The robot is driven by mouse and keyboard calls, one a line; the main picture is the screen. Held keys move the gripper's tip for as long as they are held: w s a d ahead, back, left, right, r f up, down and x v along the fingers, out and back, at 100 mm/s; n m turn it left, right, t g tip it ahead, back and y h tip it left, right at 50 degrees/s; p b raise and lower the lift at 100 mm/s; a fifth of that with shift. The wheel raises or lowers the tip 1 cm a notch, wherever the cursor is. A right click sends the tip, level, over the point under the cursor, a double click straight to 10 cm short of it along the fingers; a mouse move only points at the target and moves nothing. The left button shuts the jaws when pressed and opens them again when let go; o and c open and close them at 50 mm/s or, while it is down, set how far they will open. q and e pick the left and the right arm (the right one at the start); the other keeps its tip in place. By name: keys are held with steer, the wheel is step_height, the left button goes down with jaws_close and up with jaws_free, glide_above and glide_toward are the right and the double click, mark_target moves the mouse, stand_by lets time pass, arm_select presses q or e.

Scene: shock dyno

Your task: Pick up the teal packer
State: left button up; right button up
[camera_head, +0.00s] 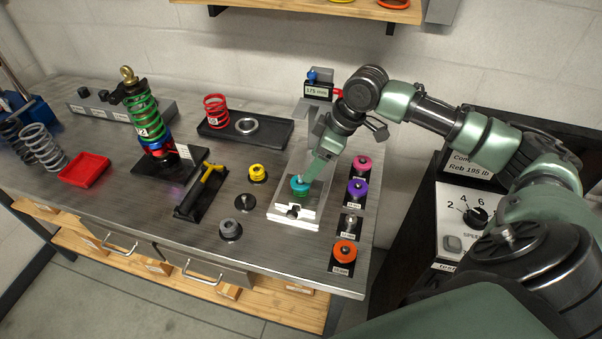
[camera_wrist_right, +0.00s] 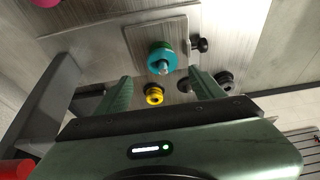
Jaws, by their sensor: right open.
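The teal packer (camera_head: 300,186) sits on a pale metal fixture near the right end of the bench. In the right wrist view the teal packer (camera_wrist_right: 160,62) is a ring with a metal pin in its middle. My right gripper (camera_head: 308,178) points down just above it. Its two green fingers are open (camera_wrist_right: 161,80) in the wrist view, with the packer ahead of the gap between their tips, not held. In the head view the gripper partly hides the packer. My left gripper is in neither view.
Pink (camera_head: 362,163), purple (camera_head: 357,189) and orange (camera_head: 344,251) packers stand to the right. A yellow packer (camera_head: 258,172) and a grey one (camera_head: 230,228) stand to the left. The fixture's upright (camera_head: 311,130) rises behind the gripper. A shock absorber (camera_head: 143,115) stands further left.

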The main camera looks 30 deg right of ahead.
steer(key=shift+w+a+f+p, duration=0.1)
steer(key=shift+a+f+p, duration=0.25)
steer(key=shift+f, duration=0.3)
steer(key=shift+w+a+f+p, duration=0.1)
steer(key=shift+a+f+p, duration=0.25)
steer(key=shift+f, duration=0.25)
steer(key=x, duration=0.3)
steer(key=shift+w+d+f+p, duration=0.15)
steer(key=shift+d+f+p, duration=0.05)
steer(key=shift+f+p, duration=0.2)
steer(key=c, duration=1.4)
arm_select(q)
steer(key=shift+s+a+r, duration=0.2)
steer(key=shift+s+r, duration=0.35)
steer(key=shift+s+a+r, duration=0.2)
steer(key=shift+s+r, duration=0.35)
